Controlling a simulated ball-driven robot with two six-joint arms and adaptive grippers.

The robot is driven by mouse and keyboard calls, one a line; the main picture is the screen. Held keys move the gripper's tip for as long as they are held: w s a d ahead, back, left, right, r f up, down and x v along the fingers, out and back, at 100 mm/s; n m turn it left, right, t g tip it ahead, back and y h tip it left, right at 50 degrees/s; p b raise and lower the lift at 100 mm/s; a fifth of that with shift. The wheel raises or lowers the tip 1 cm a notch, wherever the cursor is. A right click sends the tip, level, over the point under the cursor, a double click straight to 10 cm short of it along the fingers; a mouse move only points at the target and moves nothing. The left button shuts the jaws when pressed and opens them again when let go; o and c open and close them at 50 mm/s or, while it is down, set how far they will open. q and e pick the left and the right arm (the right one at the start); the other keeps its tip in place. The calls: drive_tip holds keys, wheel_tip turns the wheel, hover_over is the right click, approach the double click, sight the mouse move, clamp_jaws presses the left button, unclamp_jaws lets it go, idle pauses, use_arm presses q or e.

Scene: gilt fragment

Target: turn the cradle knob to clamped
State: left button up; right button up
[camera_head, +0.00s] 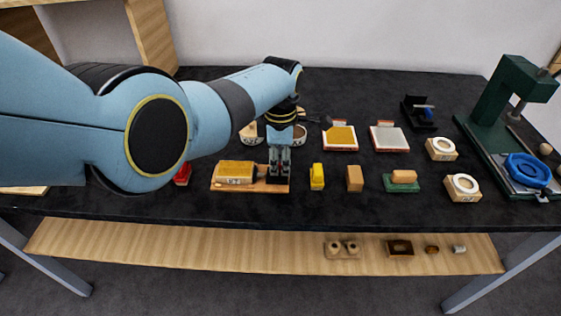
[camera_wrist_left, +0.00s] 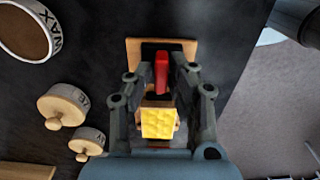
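The cradle (camera_head: 258,187) is a flat wooden board near the front of the dark table. A gold-yellow block (camera_head: 235,172) lies on it; its textured yellow end also shows in the left wrist view (camera_wrist_left: 158,123). The red bar-shaped cradle knob (camera_wrist_left: 161,70) stands on a dark base at the board's right end, aligned with the board's length. My left gripper (camera_head: 279,172) points straight down over that end. My right gripper is not in view.
Right of the cradle stand a yellow block (camera_head: 317,176), a tan block (camera_head: 354,178) and a green stand (camera_head: 402,187). Two shallow trays (camera_head: 340,149) (camera_head: 388,149) lie behind. A green press (camera_head: 495,105) stands at the right. A red object (camera_head: 182,175) sits left, partly behind my arm.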

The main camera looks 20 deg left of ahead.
sight(280, 163)
use_arm(q)
drive_tip(key=shift+o, duration=1.2)
wheel_tip(280, 163, up, 12)
